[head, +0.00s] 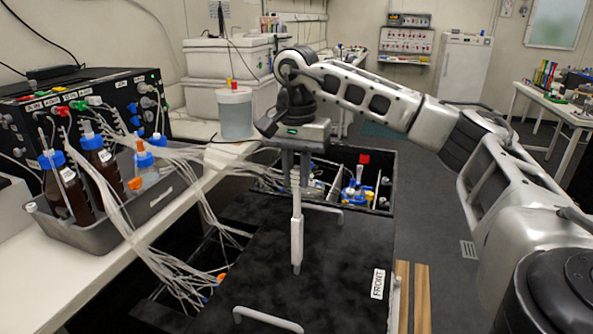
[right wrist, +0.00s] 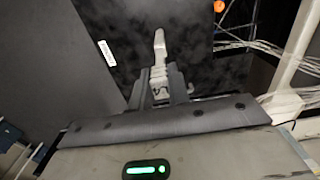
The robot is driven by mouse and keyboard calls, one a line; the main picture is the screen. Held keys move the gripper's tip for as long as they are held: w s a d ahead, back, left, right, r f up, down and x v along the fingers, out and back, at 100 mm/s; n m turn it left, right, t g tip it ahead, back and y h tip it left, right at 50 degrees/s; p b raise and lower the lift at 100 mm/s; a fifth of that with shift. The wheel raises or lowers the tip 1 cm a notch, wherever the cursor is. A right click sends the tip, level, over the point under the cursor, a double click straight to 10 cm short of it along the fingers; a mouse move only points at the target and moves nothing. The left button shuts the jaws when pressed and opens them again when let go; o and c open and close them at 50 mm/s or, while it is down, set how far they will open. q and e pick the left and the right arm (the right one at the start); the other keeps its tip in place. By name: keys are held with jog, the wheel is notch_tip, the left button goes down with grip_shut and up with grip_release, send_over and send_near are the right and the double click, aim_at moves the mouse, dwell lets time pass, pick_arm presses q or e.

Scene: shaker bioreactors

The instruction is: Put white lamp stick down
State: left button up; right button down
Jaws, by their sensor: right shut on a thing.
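The white lamp stick (head: 297,228) hangs upright below my right gripper (head: 294,168) in the head view. My right gripper is shut on its upper end. The stick's lower tip is over the black panel marked FRONT (head: 340,248); I cannot tell if it touches the panel. In the right wrist view, the stick (right wrist: 160,50) points away from between the fingers of my right gripper (right wrist: 160,88), over the same dark panel (right wrist: 195,45). My left gripper is not in view.
An open black box with blue-capped vessels (head: 356,192) lies behind the panel. At left, a white bench carries a grey tray (head: 125,225) of bottles and many tubes. A white-handled bar (head: 268,319) stands at the panel's near edge. The panel's middle is mostly clear.

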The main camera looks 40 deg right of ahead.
jog(key=shift+f, duration=0.15)
jog(key=c, duration=1.3)
grip_release()
notch_tip(320, 180, up, 12)
jog(key=shift+r, duration=0.2)
